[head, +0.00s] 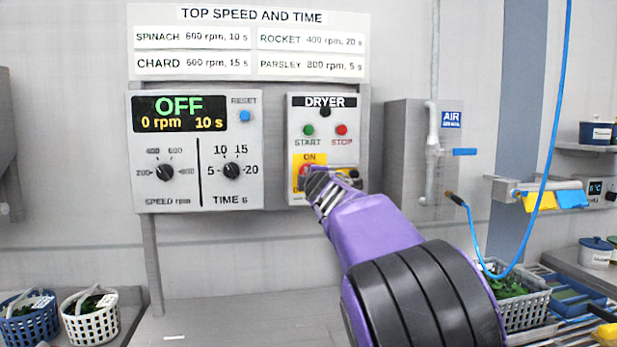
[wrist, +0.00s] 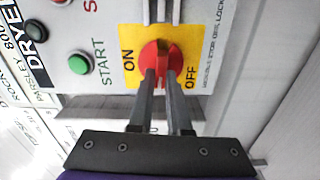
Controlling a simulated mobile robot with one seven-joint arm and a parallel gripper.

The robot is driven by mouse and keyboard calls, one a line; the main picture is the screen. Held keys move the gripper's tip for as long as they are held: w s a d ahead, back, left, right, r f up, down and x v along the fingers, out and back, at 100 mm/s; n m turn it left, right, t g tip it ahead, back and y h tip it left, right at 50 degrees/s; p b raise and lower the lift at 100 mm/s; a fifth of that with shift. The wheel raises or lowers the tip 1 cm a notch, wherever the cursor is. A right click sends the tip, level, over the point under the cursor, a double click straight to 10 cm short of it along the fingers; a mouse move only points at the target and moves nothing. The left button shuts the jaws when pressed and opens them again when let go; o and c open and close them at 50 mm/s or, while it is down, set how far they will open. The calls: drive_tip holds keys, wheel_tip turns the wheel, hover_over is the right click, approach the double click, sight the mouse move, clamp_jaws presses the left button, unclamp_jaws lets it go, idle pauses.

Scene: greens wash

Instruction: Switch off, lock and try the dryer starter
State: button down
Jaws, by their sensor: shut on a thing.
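The dryer starter box (head: 297,115) hangs on the wall in the middle of the head view. It has a green START button (head: 308,130), a red STOP button (head: 342,130) and a dark round lamp (head: 325,105). Below is a red rotary switch (wrist: 160,57) on a yellow plate (wrist: 189,38) marked ON and OFF. My gripper (wrist: 160,78) is shut on the red switch. In the head view my gripper (head: 320,185) hides most of the switch and OFF side. The switch's exact angle is hard to tell. I make out no lock.
The spinner control panel (head: 195,190) left of the starter reads OFF, 0 rpm, 10 s. A grey air box (head: 400,150) with a pipe and blue hose (head: 553,130) stands to the right. Baskets of greens (head: 92,318) sit at lower left, and a crate (head: 527,312) at lower right.

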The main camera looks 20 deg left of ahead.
drive_tip(key=shift+n, duration=0.6)
drive_tip(key=c, duration=0.9)
unclamp_jaws()
drive_tip(key=shift+o, duration=0.2)
drive_tip(key=v, duration=1.7)
drive_tip(key=shift+s, duration=0.2)
